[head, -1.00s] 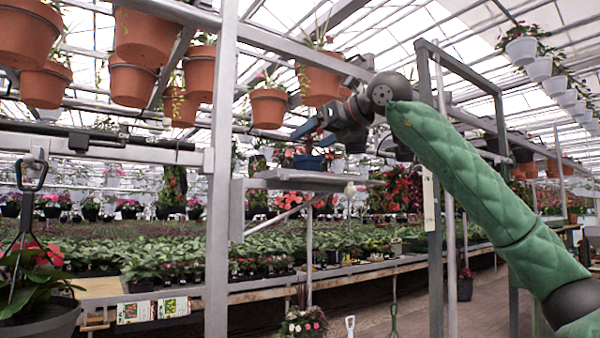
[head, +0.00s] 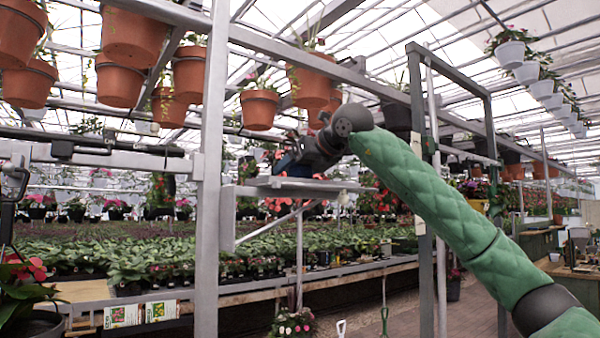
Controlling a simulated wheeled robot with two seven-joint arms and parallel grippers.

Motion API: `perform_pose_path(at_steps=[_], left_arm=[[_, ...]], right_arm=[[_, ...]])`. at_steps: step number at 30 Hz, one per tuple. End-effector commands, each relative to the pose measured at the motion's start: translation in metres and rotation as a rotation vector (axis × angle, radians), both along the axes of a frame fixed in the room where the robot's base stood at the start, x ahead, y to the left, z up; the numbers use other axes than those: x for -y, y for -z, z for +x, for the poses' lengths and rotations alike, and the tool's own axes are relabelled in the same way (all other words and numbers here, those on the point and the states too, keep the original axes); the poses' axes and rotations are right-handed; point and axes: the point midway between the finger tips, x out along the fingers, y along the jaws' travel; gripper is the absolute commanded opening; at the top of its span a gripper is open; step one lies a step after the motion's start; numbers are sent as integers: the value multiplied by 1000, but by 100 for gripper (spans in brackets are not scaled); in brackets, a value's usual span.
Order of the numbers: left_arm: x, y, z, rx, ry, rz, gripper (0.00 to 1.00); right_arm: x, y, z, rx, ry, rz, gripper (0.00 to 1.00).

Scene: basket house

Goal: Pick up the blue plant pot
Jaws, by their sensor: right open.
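The blue plant pot is mostly hidden behind my right gripper in the head view. A dark blue patch (head: 286,161) shows at the gripper's front end, but I cannot tell whether it is pot or finger. In the earlier frame the pot stood on the grey metal shelf (head: 325,185). My right gripper (head: 287,158) is low over this shelf, its green-sleeved arm coming in from the right. It is open, and its fingers are hard to make out. Whether they are around the pot or beside it cannot be told. My left gripper is out of view.
A metal upright (head: 210,180) stands left of the shelf. Terracotta pots (head: 259,109) hang from the beam above the arm. A dark post (head: 418,150) stands close behind the arm.

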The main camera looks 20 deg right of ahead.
Motion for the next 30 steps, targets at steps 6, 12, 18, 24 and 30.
perform_pose_path(at_steps=[6,12,18,24,30], left_arm=[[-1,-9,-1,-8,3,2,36],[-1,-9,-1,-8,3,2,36],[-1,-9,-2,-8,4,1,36],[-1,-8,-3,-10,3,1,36],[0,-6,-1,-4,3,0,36]], right_arm=[[-3,3,7,2,0,1,78],[-3,3,7,2,0,1,70],[-3,3,7,2,0,1,31],[-3,3,7,2,0,1,27],[-3,-5,7,4,-1,2,27]])
